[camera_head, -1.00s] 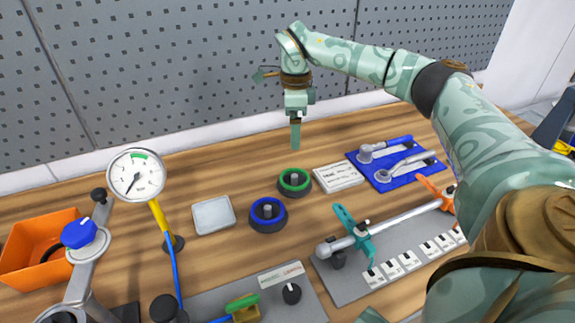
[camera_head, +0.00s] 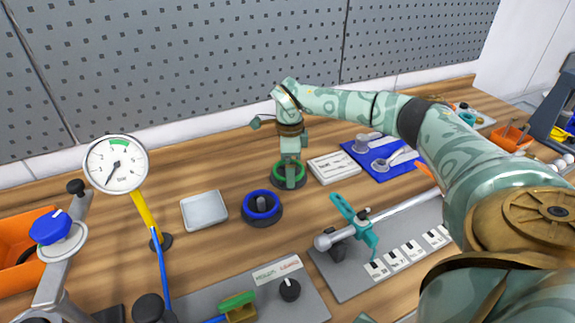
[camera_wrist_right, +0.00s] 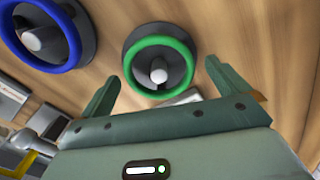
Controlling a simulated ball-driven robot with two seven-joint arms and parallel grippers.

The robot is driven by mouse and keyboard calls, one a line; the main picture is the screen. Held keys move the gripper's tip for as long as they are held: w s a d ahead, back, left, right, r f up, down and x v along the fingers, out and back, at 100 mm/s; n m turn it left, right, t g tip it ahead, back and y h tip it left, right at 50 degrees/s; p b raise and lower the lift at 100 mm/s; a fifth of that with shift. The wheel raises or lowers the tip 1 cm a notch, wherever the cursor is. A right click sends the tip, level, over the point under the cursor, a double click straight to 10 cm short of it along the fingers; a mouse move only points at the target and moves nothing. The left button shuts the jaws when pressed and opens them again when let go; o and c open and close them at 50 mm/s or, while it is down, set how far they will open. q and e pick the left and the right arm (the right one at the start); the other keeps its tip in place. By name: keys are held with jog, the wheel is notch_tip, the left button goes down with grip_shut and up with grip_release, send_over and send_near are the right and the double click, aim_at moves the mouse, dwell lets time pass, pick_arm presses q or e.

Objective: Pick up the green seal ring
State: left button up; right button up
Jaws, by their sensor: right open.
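The green seal ring (camera_head: 279,174) sits on a dark round holder with a pale centre post on the wooden bench. In the right wrist view the green ring (camera_wrist_right: 187,53) lies beyond and between my fingertips, with the post inside it. My right gripper (camera_head: 291,184) points down at the ring in the head view and hides part of it. In the wrist view my right gripper (camera_wrist_right: 162,82) is open and empty, its fingers apart on either side of the holder. My left gripper is out of view.
A blue ring (camera_head: 262,204) on a similar holder stands just left and nearer. A square grey dish (camera_head: 204,211) is further left. A white labelled box (camera_head: 334,168) and a blue tray (camera_head: 381,160) with metal parts lie right.

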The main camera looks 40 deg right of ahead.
jog(key=shift+r, duration=0.1)
jog(key=c, duration=1)
jog(key=shift+c, duration=0.2)
